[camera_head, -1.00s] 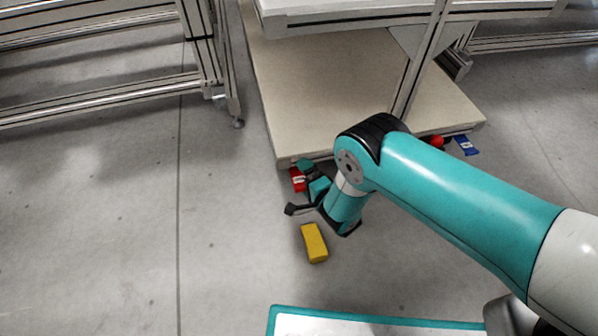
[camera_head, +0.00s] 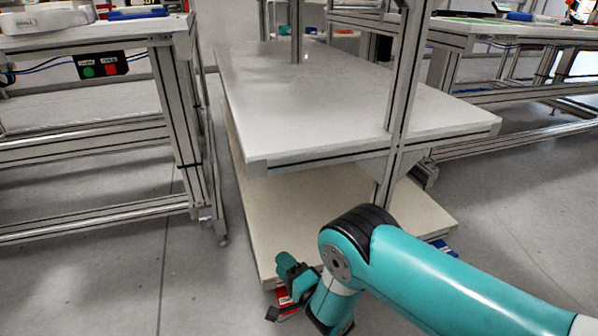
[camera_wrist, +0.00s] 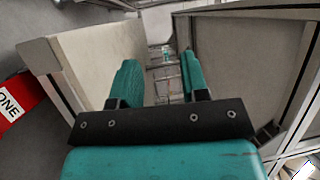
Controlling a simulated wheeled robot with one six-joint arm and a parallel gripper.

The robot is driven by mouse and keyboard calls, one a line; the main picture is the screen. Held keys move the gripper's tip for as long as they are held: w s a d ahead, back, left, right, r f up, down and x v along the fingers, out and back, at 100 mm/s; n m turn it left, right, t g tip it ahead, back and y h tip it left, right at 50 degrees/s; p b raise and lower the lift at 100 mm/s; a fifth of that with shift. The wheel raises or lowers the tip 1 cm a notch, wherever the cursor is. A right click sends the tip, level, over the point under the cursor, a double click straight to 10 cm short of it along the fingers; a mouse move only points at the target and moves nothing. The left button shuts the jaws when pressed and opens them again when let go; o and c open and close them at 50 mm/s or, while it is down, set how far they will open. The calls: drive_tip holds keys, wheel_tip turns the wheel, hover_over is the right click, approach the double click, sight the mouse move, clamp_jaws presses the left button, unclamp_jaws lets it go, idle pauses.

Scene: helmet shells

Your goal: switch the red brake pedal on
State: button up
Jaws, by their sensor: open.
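A red piece (camera_head: 285,297) shows low in the head view, at the near corner of the lower shelf, partly hidden by my gripper. In the wrist view a red piece (camera_wrist: 14,106) with white lettering ending in "ONE" is cut off at the left edge. I cannot tell for sure that it is the red brake pedal, nor whether it is on. My gripper (camera_wrist: 158,70) is open and empty, its two teal fingers apart, with the red piece off to their left. In the head view my gripper (camera_head: 294,279) is beside the shelf's near corner.
The pale lower shelf (camera_head: 290,215) lies beneath a grey tabletop (camera_head: 330,105) on metal posts. A blue piece (camera_head: 443,247) is at the shelf's right end. A control box (camera_head: 102,65) with green and red buttons hangs under the left table. The floor at left is clear.

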drive_tip(key=w+d+r+n+h, duration=0.1)
drive_tip(key=w+d+r+h, duration=0.7)
drive_tip(key=w+d+r, duration=0.3)
drive_tip(key=s+d+r+n+g+h, duration=0.1)
drive_tip(key=s+d+r+g+h, duration=0.2)
drive_tip(key=d, duration=0.4)
drive_tip(key=s+d+r+n+g+h, duration=0.1)
drive_tip(key=s+d+r, duration=0.1)
drive_tip(key=d+r, duration=0.4)
drive_tip(key=s+d+r+n+g, duration=0.2)
drive_tip(key=s+d, duration=0.2)
drive_tip(key=s, duration=0.3)
drive_tip(key=s+d+r+n+g+h, duration=0.1)
drive_tip(key=s+d+r+n+g, duration=0.2)
drive_tip(key=s, duration=0.4)
drive_tip(key=s+d+r+n+g, duration=0.1)
drive_tip(key=s+d+r+g, duration=0.1)
drive_tip(key=s+d, duration=0.4)
drive_tip(key=s+a+r+n+g+y+p, duration=0.35)
drive_tip(key=s+a+r+n+p, duration=0.45)
drive_tip(key=s+a+r, duration=0.7)
wheel_tip(320, 180, up, 38)
drive_tip(key=w+a+m+p, duration=0.1)
drive_tip(key=w+p, duration=0.1)
drive_tip(key=p, duration=3.5)
drive_tip(key=shift+r+p, duration=0.15)
drive_tip(key=shift+p, duration=0.25)
